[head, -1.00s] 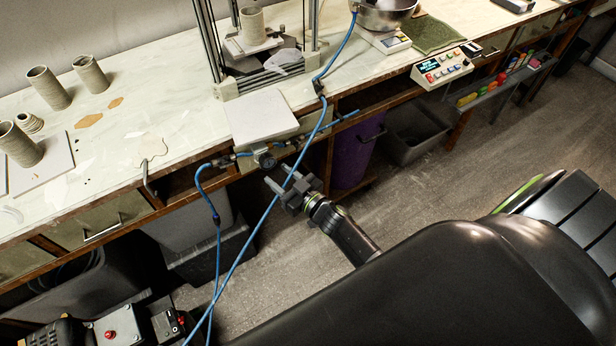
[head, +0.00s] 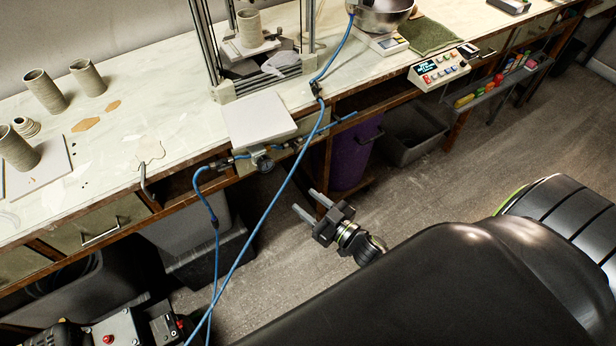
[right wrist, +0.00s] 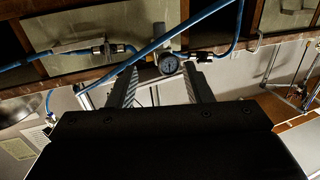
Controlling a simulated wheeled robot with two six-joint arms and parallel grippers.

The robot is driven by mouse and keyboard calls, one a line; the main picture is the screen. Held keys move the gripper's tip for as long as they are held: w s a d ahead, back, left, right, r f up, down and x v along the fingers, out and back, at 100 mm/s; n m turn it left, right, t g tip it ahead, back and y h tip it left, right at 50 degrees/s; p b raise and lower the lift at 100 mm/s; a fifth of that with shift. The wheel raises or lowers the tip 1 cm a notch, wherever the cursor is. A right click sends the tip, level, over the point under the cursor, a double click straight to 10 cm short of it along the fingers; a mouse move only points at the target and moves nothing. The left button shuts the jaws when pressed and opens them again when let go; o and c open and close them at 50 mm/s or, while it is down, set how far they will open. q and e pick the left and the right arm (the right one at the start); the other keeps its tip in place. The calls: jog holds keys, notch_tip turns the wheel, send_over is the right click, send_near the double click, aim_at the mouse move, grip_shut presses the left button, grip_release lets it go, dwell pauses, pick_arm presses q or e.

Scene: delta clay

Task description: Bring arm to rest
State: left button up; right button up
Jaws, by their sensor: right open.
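My right gripper (head: 310,205) is open and empty in the head view, out over the floor in front of the bench and clear of it. Its two parallel fingers point up and left, toward the bench front. In the right wrist view the two fingers (right wrist: 160,88) stand apart with nothing held between them. A dial gauge (right wrist: 168,63) on the blue hose line shows beyond the fingertips there. My left gripper is not in view.
A blue hose (head: 262,232) hangs in front of the bench, left of my right gripper. The bench (head: 190,150) carries clay cylinders (head: 45,91), a white board (head: 259,119) and a keypad box (head: 440,70). A purple bin (head: 352,160) stands under it. Open floor (head: 440,190) lies to the right.

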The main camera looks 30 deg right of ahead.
jog(key=shift+f, duration=0.1)
jog(key=s+d+f+m+g+h, duration=0.1)
jog(key=s+d+f+g+h, duration=0.15)
jog(key=s+f, duration=0.4)
jog(key=s+d+f+m+g+h, duration=0.1)
jog(key=s+d+f+g+h, duration=0.15)
jog(key=f, duration=0.75)
jog(key=s+d+f+m+g+h, duration=0.1)
jog(key=s+d+f+m+g, duration=0.15)
jog(key=s+f, duration=0.4)
jog(key=s+f+g, duration=0.4)
jog(key=s+f, duration=0.1)
jog(key=s, duration=0.5)
jog(key=s+f+g, duration=0.4)
jog(key=s+f, duration=0.2)
jog(key=s, duration=0.4)
jog(key=shift+a, duration=0.15)
jog(key=shift+n+g, duration=0.25)
jog(key=shift+c, duration=0.4)
